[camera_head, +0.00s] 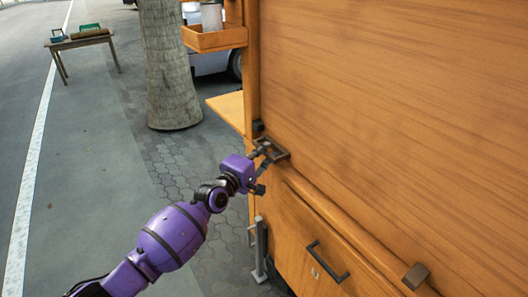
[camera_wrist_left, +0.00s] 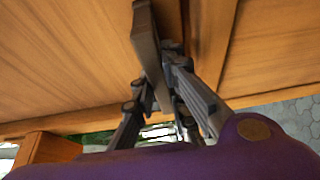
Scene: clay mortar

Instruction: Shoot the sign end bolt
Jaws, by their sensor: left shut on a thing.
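A dark metal bolt (camera_head: 275,149) sits at the left end of the wooden panel (camera_head: 400,90), just above the long rail. My left gripper (camera_head: 262,158) is at this bolt and shut on its handle. In the left wrist view a flat grey-brown bar (camera_wrist_left: 147,45) of the bolt runs between the fingers of the left gripper (camera_wrist_left: 165,70). The fingers hide part of the bolt, so how far it is slid cannot be told. A small dark block (camera_head: 258,126) is on the corner post just above the bolt. My right gripper is not in view.
Below the rail (camera_head: 340,222) is a wooden front with a dark handle (camera_head: 328,262). A brown block (camera_head: 415,276) is at lower right. A grey post (camera_head: 260,250) stands below my gripper. A tree trunk (camera_head: 168,65) and a table (camera_head: 82,42) are behind; the pavement at left is clear.

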